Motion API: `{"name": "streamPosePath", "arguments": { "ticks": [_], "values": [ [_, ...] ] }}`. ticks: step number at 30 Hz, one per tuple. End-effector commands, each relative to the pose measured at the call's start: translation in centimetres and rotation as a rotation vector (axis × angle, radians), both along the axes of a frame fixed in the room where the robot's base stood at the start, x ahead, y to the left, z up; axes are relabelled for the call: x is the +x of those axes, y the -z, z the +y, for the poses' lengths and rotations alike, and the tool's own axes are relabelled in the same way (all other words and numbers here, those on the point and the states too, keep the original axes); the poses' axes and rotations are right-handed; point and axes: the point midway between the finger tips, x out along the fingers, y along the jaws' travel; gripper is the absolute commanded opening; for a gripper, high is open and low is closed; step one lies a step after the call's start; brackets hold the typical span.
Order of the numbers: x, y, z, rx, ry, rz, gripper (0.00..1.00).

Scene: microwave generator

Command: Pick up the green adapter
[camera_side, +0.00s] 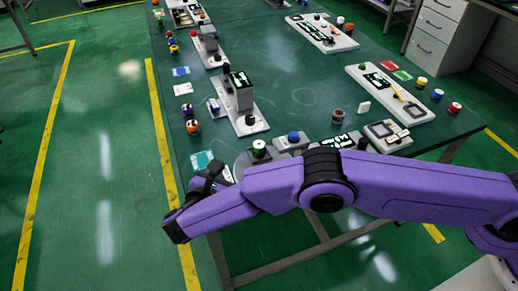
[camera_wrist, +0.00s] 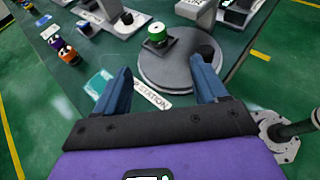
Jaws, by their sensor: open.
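A green and white cylinder, which looks like the green adapter (camera_side: 259,148), stands upright on a round grey station plate at the near end of the table. In the wrist view the green adapter (camera_wrist: 157,34) stands on the grey disc (camera_wrist: 172,75), beyond my fingertips. My gripper (camera_wrist: 162,85) is open and empty, with its two blue fingers spread over the table edge and the station's label. In the side view my gripper (camera_side: 213,176) is at the table's near left corner, left of and nearer than the adapter. Part of the disc is hidden by my arm and fingers.
A blue-topped block (camera_side: 294,138) stands right of the adapter. A white fixture with a tall grey block (camera_side: 240,95) is behind it. Small orange and purple pieces (camera_side: 190,120) line the left table edge. A teal card (camera_side: 202,160) lies near the corner.

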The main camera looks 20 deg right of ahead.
Motion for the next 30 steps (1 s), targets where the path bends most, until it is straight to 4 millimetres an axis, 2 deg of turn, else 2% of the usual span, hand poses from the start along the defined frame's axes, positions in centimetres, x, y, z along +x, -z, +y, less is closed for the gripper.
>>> {"name": "streamPosePath", "arguments": {
  "ticks": [15, 30],
  "values": [
    [6.1, 3.6, -6.3, 0.0, 0.006, 0.002, 0.72],
    [9.0, 5.1, -8.6, 0.002, 0.005, 0.002, 0.72]
  ]
}}
